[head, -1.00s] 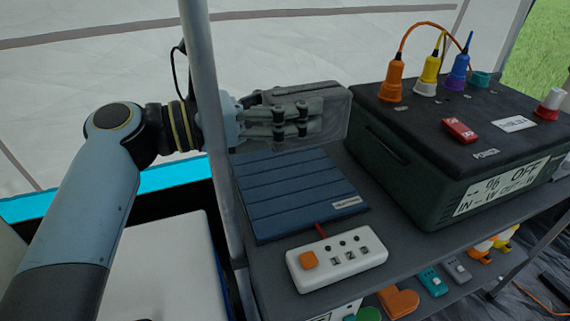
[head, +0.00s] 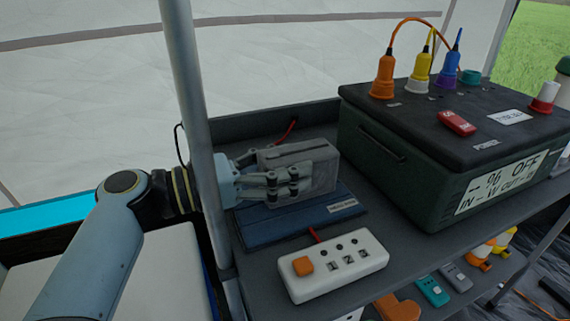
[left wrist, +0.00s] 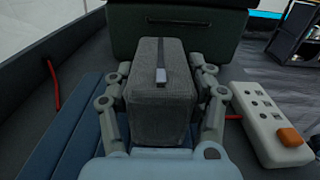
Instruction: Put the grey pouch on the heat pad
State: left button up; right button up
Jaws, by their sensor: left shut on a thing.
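The grey pouch (head: 312,170) is a boxy fabric bag with a zip on top. My left gripper (head: 283,184) is shut on it, with fingers on both sides, as the left wrist view (left wrist: 162,95) also shows. The blue heat pad (head: 270,231) lies flat on the shelf under the pouch, with a small label at its front right corner. The pouch is over the pad and hides its middle and back. I cannot tell whether the pouch touches the pad. My right gripper is not in view.
A white control box (head: 333,266) with an orange button lies in front of the pad. A dark green power box (head: 440,150) with coloured plugs stands to the right. A grey pole (head: 190,110) rises at the shelf's left front. A red cable (left wrist: 54,85) runs behind the pad.

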aim_at(259, 170)
pick_arm(q)
jog(key=o, duration=1.3)
jog(key=p+v, duration=0.1)
jog(key=v, duration=0.6)
jog(key=shift+s+a, duration=0.1)
jog(key=shift+a, duration=0.2)
